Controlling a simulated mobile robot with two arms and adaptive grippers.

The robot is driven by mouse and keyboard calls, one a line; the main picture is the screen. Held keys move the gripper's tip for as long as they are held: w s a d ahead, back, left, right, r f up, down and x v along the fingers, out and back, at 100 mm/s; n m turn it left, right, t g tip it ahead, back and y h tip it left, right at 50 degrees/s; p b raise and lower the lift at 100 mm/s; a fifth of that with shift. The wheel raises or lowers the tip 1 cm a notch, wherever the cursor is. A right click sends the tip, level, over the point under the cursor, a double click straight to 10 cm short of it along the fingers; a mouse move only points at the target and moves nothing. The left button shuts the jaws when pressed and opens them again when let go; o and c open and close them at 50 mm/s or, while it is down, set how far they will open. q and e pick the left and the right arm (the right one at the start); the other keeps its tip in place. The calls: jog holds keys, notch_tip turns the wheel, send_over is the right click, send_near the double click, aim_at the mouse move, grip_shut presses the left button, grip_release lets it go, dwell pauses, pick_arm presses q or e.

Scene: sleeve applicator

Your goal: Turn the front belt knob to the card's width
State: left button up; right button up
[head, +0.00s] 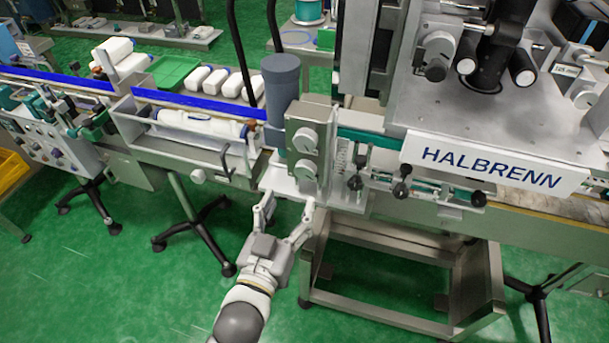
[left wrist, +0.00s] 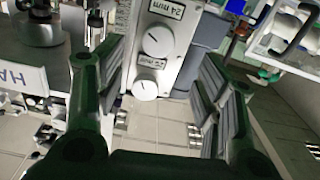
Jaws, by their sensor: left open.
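A grey control box (head: 309,128) on the near side of the conveyor carries two round pale knobs, an upper one (head: 305,140) and a lower one (head: 305,170). In the left wrist view the box shows two white dials, one larger in the picture (left wrist: 156,41) and one nearer the picture's middle (left wrist: 145,89), each with a dark pointer line. Small "mm" labels are beside them; one seems to read 24. My left gripper (head: 287,205) is open and empty, just below and in front of the box, fingers apart. No card with a width is readable.
A white HALBRENN sign (head: 491,166) and black clamp knobs (head: 402,190) stick out right of the box. A dark grey cylinder (head: 281,85) stands behind it.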

aim_at(304, 174)
pick_arm(q)
jog(key=p+x, duration=0.1)
jog(key=x, duration=0.7)
jog(key=shift+w+d, duration=0.2)
jog(key=shift+w, duration=0.1)
jog(key=c, duration=1)
